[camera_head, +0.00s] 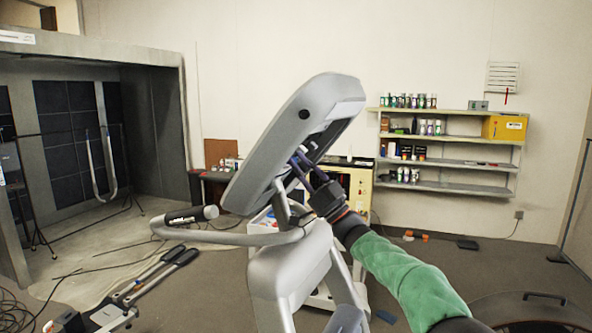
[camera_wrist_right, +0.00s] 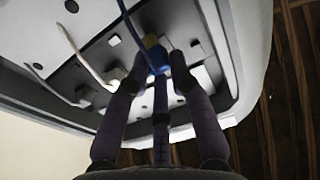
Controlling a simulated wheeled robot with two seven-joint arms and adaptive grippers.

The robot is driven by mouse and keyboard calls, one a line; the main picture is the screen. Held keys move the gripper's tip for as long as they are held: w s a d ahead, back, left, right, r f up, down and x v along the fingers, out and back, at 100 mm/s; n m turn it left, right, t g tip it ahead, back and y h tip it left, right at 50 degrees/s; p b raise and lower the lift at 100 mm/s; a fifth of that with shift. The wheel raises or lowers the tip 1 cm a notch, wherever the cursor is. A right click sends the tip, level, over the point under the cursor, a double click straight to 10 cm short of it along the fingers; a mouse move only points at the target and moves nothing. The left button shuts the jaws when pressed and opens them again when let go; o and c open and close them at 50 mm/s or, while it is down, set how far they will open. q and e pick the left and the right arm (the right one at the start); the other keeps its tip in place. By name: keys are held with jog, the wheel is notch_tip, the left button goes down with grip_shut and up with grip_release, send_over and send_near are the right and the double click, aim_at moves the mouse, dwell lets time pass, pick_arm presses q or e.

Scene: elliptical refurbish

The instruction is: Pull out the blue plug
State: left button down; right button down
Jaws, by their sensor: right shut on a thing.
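The blue plug (camera_wrist_right: 157,62) sits at the grey back panel of the elliptical's console in the right wrist view, with a blue cable (camera_wrist_right: 129,22) running up from it. My right gripper (camera_wrist_right: 160,68) is shut on the plug, its dark fingers on both sides of it. Whether the plug is still fully seated is hidden by the fingers. In the head view my right gripper (camera_head: 299,163) reaches under the tilted console (camera_head: 283,123) from the right. My left gripper is not in view.
Pale plugs (camera_wrist_right: 116,75) with light cables sit left of the blue plug. The elliptical's grey handlebar (camera_head: 240,237) and body (camera_head: 290,268) stand below the console. Shelves (camera_head: 450,163) with cans and a yellow box (camera_head: 504,127) are by the back wall. Floor at right is mostly clear.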

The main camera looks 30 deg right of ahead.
jog(key=shift+f+y, duration=0.15)
jog(key=shift+y, duration=0.15)
jog(key=c, duration=1.3)
grip_release()
jog(key=shift+s, duration=0.1)
jog(key=shift+o, duration=0.9)
jog(key=shift+s+d, duration=0.15)
jog(key=shift+s, duration=0.05)
jog(key=shift+s+d+f, duration=0.1)
jog(key=shift+d+f, duration=0.05)
jog(key=shift+f, duration=0.15)
jog(key=v, duration=1.1)
jog(key=shift+s, duration=0.3)
